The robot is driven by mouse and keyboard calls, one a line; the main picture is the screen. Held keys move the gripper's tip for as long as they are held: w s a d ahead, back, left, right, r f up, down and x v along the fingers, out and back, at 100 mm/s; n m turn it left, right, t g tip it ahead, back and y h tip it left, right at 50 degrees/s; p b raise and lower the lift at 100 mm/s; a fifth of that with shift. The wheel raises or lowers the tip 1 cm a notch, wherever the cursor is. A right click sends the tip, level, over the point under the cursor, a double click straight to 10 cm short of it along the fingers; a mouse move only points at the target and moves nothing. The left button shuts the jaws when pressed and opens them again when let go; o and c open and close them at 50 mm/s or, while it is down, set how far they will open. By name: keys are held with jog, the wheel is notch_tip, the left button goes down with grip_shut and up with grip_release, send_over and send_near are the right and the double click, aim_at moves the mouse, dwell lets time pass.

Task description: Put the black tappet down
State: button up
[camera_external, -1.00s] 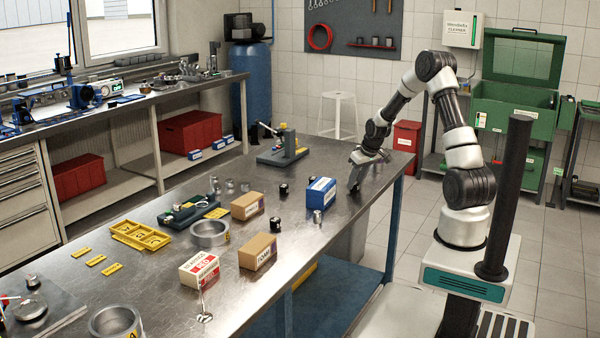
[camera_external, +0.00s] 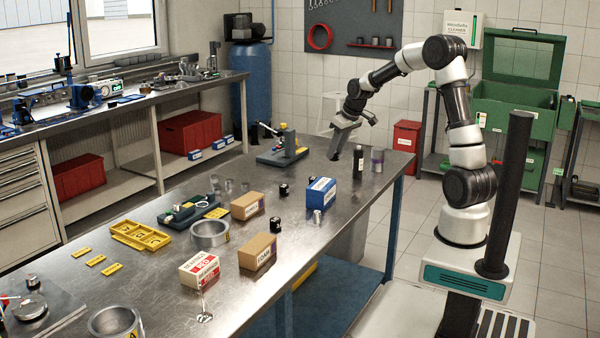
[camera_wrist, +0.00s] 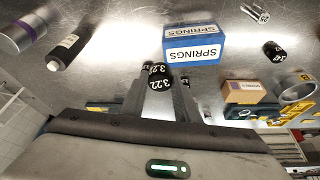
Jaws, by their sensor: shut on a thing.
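The black tappet (camera_wrist: 160,82), marked 3.22 in white, sits between the fingers of my gripper (camera_wrist: 160,98) in the wrist view. My gripper is shut on it. In the external view my gripper (camera_external: 335,153) hangs above the far right end of the steel workbench (camera_external: 225,288), fingers pointing down.
A dark bottle (camera_external: 358,163) and a grey can (camera_external: 377,160) stand right of my gripper. Other black tappets (camera_external: 284,190) (camera_external: 275,224) and a steel cylinder (camera_external: 317,217) stand near the blue box. Cardboard boxes (camera_external: 247,206) (camera_external: 258,252) are nearer the camera. A green fixture (camera_external: 283,156) stands left.

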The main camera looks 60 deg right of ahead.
jog(key=w+a+r+n, duration=0.1)
jog(key=w+a+r, duration=0.15)
jog(key=a, duration=0.35)
send_near(319, 182)
jog(key=shift+w+f, duration=0.25)
jog(key=shift+w, duration=0.7)
jog(key=shift+f+b, duration=0.3)
jog(key=shift+f, duration=1.8)
jog(key=shift+f, duration=0.2)
jog(key=o, duration=1)
jog(key=shift+o, duration=0.2)
jog(key=shift+d+r, duration=0.1)
